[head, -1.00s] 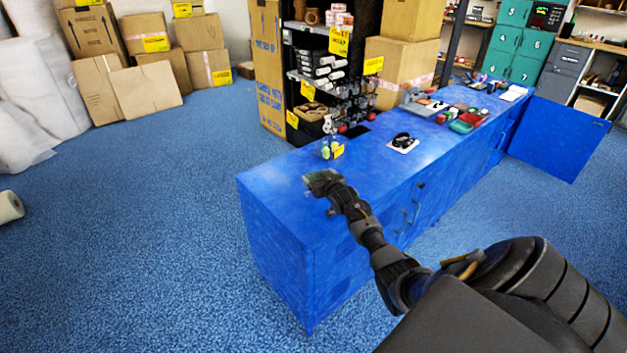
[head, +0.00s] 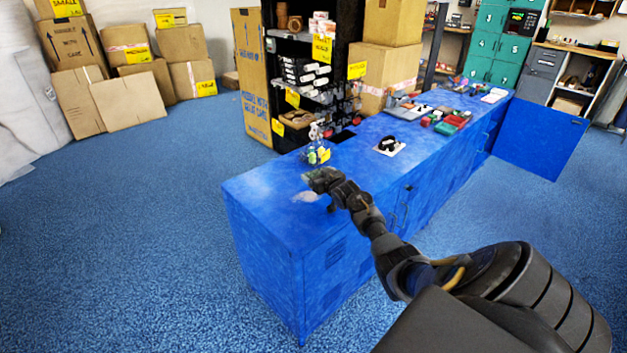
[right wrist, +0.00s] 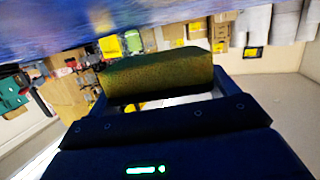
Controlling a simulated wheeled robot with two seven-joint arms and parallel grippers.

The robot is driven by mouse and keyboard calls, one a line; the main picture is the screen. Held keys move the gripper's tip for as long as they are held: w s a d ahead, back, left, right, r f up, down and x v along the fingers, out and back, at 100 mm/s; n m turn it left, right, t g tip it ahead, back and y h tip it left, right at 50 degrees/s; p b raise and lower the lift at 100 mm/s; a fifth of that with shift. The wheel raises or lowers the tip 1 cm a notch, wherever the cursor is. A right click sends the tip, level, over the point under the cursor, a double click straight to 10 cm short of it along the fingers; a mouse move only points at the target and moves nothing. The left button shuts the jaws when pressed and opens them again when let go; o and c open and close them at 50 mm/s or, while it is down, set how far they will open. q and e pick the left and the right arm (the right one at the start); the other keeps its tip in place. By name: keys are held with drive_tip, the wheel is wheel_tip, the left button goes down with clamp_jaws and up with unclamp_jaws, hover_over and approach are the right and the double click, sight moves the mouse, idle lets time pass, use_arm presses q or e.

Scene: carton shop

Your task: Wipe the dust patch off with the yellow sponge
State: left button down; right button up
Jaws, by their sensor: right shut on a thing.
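The dust patch (head: 306,196) is a pale smudge on the blue counter top, close to its near left end. My right gripper (head: 322,182) is at the counter top just behind and to the right of the patch. It is shut on the yellow sponge (right wrist: 160,76), which looks dark olive and spans the jaws in the right wrist view. In the head view only a small greenish part of the sponge (head: 311,177) shows. I cannot tell whether the sponge touches the counter. My left gripper is out of view.
A small clear holder with a yellow tag (head: 318,155) stands just behind the gripper. A black item on a white card (head: 389,147) lies farther right, with several coloured goods (head: 450,120) beyond. A stocked black shelf rises behind the counter. The counter's left end is clear.

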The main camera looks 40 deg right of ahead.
drive_tip(key=shift+s+d+f+p, duration=0.1)
drive_tip(key=shift+d+f+p, duration=0.05)
drive_tip(key=shift+p, duration=0.2)
drive_tip(key=shift+f, duration=0.1)
drive_tip(key=shift+a+p, duration=0.5)
drive_tip(key=shift+a, duration=0.05)
drive_tip(key=a+p, duration=0.1)
drive_tip(key=a, duration=0.1)
drive_tip(key=shift+a+r+p, duration=0.2)
drive_tip(key=shift+a+p, duration=0.1)
drive_tip(key=shift+p, duration=0.05)
drive_tip(key=shift+w+a, duration=0.2)
drive_tip(key=shift+a, duration=0.05)
